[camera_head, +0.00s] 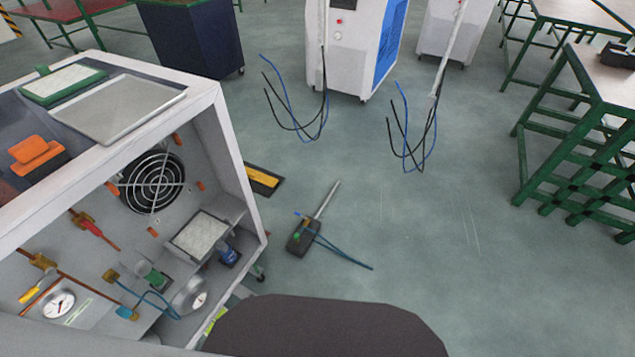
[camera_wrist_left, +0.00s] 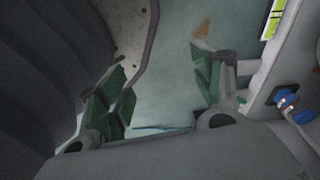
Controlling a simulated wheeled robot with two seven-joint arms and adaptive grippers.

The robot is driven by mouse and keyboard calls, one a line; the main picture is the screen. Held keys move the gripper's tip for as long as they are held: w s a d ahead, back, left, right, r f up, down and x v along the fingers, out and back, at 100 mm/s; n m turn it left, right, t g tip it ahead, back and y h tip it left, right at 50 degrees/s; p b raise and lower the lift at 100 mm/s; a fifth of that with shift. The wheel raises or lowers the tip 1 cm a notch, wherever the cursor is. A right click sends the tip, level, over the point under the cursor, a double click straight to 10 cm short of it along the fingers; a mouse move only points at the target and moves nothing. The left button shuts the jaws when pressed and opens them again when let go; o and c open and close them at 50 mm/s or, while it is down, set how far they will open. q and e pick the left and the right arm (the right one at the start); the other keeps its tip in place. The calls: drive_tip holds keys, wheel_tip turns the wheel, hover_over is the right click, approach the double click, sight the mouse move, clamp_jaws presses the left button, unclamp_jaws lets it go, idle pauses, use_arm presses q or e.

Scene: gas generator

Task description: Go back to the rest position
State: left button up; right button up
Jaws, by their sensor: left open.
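My left gripper (camera_wrist_left: 162,78) shows in the left wrist view with its two green-padded fingers spread apart. Only floor shows between them, along with a thin blue line low in the gap. It is empty. The side of a light grey panel or frame lies close on its right, with a blue connector (camera_wrist_left: 296,112) on it. The left gripper does not show in the head view. My right gripper is not in view. The open gas generator cabinet (camera_head: 228,130) fills the left of the head view.
The cabinet holds a round fan (camera_head: 152,183), a gauge (camera_head: 58,305) and pipes. A tool with a blue cable (camera_head: 303,236) lies on the floor. White machines (camera_head: 345,50) with hanging cables stand at the back. Green-framed tables (camera_head: 590,120) stand at right. The middle floor is mostly clear.

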use_arm(q)
drive_tip(key=s+a+r+p, duration=0.1)
drive_tip(key=s+a+p, duration=0.1)
drive_tip(key=s+p, duration=0.3)
drive_tip(key=s+a+r+p, duration=0.1)
drive_tip(key=s+r+p, duration=0.1)
drive_tip(key=s+p, duration=0.3)
drive_tip(key=shift+s+a+r+p, duration=0.3)
drive_tip(key=shift+s+a, duration=0.1)
drive_tip(key=shift+s, duration=0.5)
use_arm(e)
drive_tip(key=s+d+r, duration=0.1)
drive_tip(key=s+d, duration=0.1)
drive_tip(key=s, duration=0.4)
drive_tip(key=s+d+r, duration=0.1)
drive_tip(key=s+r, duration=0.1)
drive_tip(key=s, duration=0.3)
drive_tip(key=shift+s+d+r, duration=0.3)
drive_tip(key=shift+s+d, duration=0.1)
use_arm(q)
drive_tip(key=shift+f, duration=0.1)
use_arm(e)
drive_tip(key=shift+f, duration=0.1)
use_arm(q)
wheel_tip(320, 180, down, 4)
drive_tip(key=b, duration=0.5)
drive_tip(key=shift+f, duration=0.2)
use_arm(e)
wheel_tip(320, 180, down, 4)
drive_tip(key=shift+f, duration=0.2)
